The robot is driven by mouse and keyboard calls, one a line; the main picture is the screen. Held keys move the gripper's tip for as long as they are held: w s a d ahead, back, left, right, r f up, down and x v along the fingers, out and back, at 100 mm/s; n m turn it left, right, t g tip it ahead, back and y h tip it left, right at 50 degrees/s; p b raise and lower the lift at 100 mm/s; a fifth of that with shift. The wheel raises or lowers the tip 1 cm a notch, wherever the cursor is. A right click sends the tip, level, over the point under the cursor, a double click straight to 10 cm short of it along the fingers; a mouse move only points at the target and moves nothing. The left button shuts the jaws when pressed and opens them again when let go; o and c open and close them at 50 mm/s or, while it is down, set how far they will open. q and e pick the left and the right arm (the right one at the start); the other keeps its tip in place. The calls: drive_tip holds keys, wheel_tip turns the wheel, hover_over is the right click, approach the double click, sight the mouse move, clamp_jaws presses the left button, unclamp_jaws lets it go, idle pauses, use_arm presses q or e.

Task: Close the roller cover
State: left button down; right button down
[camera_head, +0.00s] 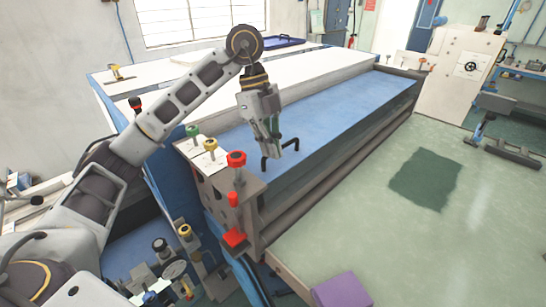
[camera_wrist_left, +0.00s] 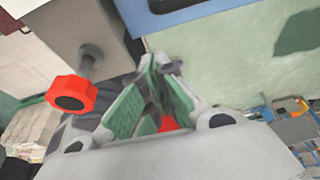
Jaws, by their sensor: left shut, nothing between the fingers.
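The roller cover (camera_head: 330,110) is a long blue panel lying along the top of the machine, with a black handle (camera_head: 281,149) near its front end. My left gripper (camera_head: 275,145) points down at the handle in the head view, its fingers shut with nothing between them. The fingertips overlap the handle in the picture; I cannot tell whether they touch it. In the left wrist view the green-padded fingers (camera_wrist_left: 163,65) come together at the tips, and a blue edge shows at the top. My right gripper is not in view.
A red knob (camera_head: 236,159) stands at the machine's front corner, beside yellow and green knobs (camera_head: 210,145). A red knob also shows in the left wrist view (camera_wrist_left: 72,93). Dark rollers (camera_head: 340,165) run below the cover. The green floor (camera_head: 460,200) to the right is mostly clear.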

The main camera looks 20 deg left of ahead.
use_arm(q)
drive_tip(key=shift+d+v, duration=0.1)
drive_tip(key=shift+v, duration=1.35)
drive_tip(key=shift+d+v, duration=0.15)
drive_tip(key=shift+v, duration=1.3)
drive_tip(key=shift+r, duration=0.15)
